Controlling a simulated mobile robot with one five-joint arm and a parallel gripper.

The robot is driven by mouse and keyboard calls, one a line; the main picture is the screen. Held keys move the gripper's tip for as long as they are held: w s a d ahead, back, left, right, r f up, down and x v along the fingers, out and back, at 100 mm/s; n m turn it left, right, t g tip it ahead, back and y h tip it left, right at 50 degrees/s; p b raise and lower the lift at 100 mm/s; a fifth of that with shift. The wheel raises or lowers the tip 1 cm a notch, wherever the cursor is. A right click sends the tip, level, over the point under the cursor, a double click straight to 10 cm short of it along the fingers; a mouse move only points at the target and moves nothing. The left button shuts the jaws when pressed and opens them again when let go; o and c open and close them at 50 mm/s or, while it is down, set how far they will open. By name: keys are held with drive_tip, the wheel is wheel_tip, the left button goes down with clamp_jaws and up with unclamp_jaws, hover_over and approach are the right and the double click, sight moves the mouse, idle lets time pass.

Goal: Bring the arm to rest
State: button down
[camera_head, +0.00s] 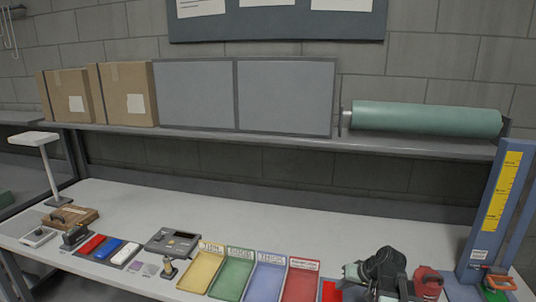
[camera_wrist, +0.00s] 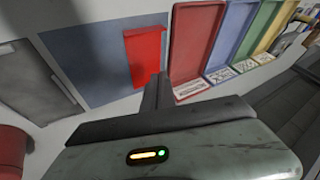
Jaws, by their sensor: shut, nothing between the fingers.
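My gripper (camera_wrist: 157,88) is in the wrist view, with its dark fingers shut together and nothing between them. Its fingertips overlap the near edge of a red block (camera_wrist: 144,52) in that view; I cannot tell how far above it they are. The block lies on a blue-grey mat (camera_wrist: 90,60). In the head view my dark arm is folded low at the front right of the bench (camera_head: 300,216), and the red block (camera_head: 330,291) shows just left of it. The fingers are hard to make out there.
Yellow (camera_head: 202,270), green (camera_head: 232,277), blue (camera_head: 265,280) and red (camera_head: 302,278) trays stand left of my arm. A blue upright stand (camera_head: 490,210) and a red-orange object (camera_head: 428,281) are to its right. The bench's middle back is clear, under a shelf (camera_head: 300,140).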

drive_tip(key=s+a+f+n+g, duration=0.1)
drive_tip(key=a+f, duration=0.1)
drive_tip(key=a, duration=0.3)
drive_tip(key=s+a+f+n+g+b, duration=0.1)
drive_tip(key=a+f, duration=0.1)
drive_tip(key=a, duration=0.4)
drive_tip(key=s+a+f+n+g+b, duration=0.1)
drive_tip(key=s+a+f, duration=0.1)
drive_tip(key=a, duration=0.3)
drive_tip(key=shift+a+h, duration=0.35)
drive_tip(key=shift+h, duration=0.05)
drive_tip(key=s+d+f+m+g+h, duration=0.1)
drive_tip(key=s+d+g+h, duration=0.1)
drive_tip(key=s, duration=0.4)
drive_tip(key=shift+d+g+h, duration=0.15)
drive_tip(key=shift+g+h, duration=0.15)
drive_tip(key=shift+h, duration=0.2)
drive_tip(key=shift+f, duration=0.1)
